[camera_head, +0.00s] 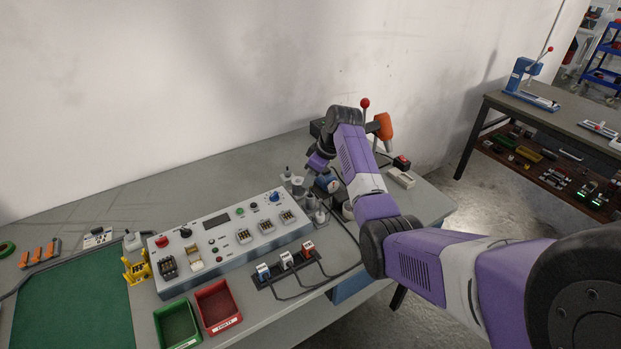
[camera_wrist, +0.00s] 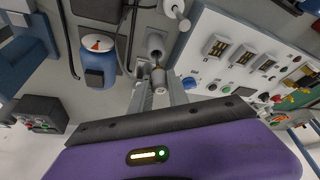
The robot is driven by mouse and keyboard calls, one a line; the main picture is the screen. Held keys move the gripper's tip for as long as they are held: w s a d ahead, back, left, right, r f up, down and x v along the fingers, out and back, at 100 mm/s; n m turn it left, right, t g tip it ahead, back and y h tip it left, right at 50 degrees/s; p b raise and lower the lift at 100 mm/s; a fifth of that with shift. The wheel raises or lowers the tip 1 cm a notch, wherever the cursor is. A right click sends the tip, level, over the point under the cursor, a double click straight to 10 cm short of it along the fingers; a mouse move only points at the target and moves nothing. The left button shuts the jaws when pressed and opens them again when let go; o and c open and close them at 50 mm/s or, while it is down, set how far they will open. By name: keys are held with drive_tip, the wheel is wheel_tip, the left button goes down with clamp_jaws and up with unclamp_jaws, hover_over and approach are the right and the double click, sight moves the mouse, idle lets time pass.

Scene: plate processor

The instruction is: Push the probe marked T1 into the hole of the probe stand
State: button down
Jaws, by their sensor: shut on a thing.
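My gripper (camera_wrist: 160,92) shows in the wrist view with its two grey fingers close together, shut on a small probe (camera_wrist: 159,76) with a brassy part between the fingertips. No T1 mark is readable on it. Just beyond the fingertips is a grey cylindrical piece (camera_wrist: 156,46) that looks like the probe stand. The probe and this piece overlap in the view, so I cannot tell whether the probe is in the hole or only in front of it. In the head view my wrist hangs over the bench by a cluster of small grey fixtures (camera_head: 299,186); the fingertips are unclear there.
A control panel (camera_head: 205,256) with knobs and sockets lies left of the cluster; it also shows in the wrist view (camera_wrist: 215,73). A blue container (camera_wrist: 97,62) stands close to my fingers. Red (camera_head: 218,306) and green (camera_head: 177,325) bins sit at the front. Cables cross the bench.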

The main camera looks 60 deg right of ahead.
drive_tip(key=shift+f+b, duration=0.9)
drive_tip(key=shift+f, duration=0.7)
idle(0.3)
drive_tip(key=c, duration=1.2)
unclamp_jaws()
drive_tip(key=shift+r, duration=0.15)
drive_tip(key=b+v, duration=0.1)
drive_tip(key=v, duration=0.6)
drive_tip(key=shift+s+r, duration=0.2)
drive_tip(key=shift+r, duration=0.05)
